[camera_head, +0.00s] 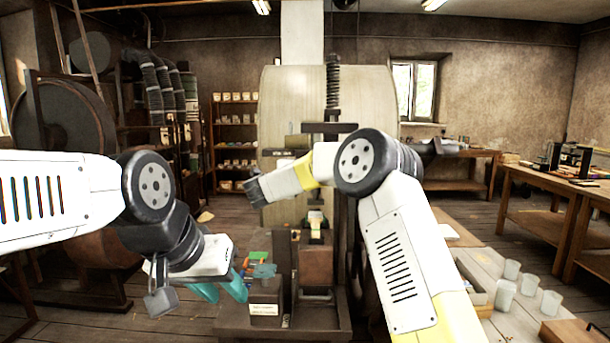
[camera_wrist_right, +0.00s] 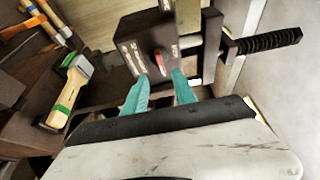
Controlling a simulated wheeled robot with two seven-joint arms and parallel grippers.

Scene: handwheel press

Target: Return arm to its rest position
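My left arm comes in from the left in the head view. Its gripper (camera_head: 224,292) points down with its two teal fingers apart, in front of the bin at the press base. My right arm crosses the middle of the head view in front of the press (camera_head: 333,85); its fingers are not visible there. In the right wrist view my right gripper (camera_wrist_right: 158,78) has its teal fingers apart with nothing between them. A dark box (camera_wrist_right: 150,35) with a red lever (camera_wrist_right: 160,62) lies beyond the fingertips.
A bin (camera_head: 265,308) with coloured tools stands by the press base. A mallet (camera_wrist_right: 68,92) lies left in the right wrist view. Translucent cups (camera_head: 528,285) stand on the table at right. Workbenches (camera_head: 545,182) line the right side; open floor lies before them.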

